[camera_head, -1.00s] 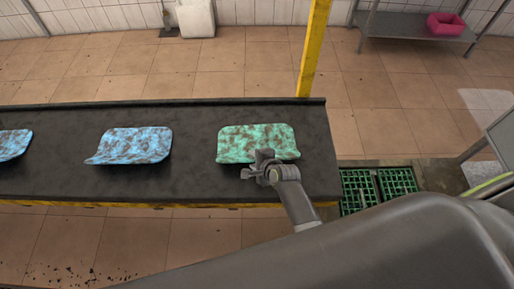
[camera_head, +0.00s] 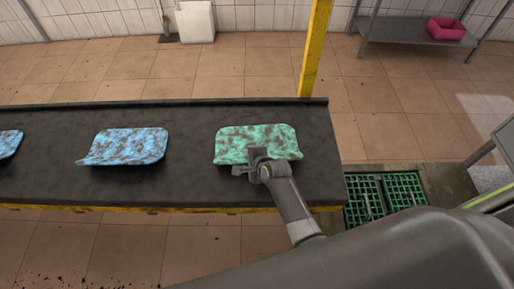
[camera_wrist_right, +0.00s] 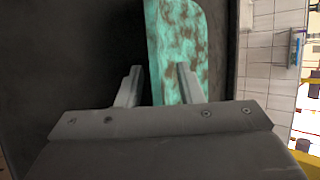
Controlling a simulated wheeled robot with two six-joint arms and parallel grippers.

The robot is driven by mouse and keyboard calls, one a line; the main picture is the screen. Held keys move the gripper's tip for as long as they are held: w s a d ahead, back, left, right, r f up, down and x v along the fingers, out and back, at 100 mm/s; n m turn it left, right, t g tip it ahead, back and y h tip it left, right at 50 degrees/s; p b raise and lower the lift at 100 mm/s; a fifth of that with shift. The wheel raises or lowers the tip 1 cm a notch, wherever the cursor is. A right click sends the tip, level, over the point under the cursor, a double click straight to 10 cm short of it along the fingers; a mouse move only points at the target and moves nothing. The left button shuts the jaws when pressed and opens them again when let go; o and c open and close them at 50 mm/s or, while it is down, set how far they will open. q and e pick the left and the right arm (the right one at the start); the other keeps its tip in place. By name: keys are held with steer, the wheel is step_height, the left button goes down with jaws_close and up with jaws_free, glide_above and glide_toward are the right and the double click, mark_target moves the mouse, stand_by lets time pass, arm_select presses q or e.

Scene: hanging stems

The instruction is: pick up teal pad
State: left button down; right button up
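The teal pad (camera_head: 257,138) lies on the dark bench top near its right end, blotched with brown, its edges curled up. In the right wrist view the pad (camera_wrist_right: 178,45) stands beyond the fingers, its near edge reaching between them. My right gripper (camera_head: 252,163) is at the pad's front edge and covers a small part of it. In the right wrist view its two fingers (camera_wrist_right: 158,85) are apart, one on the dark side and one over the pad's face. I see no closing on the pad. My left gripper is not in view.
A blue blotched pad (camera_head: 124,147) lies left on the bench (camera_head: 190,185), and another blue pad (camera_head: 9,143) is cut off at the left edge. A yellow post (camera_head: 315,50) rises behind the bench.

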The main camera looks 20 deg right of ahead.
jaws_close()
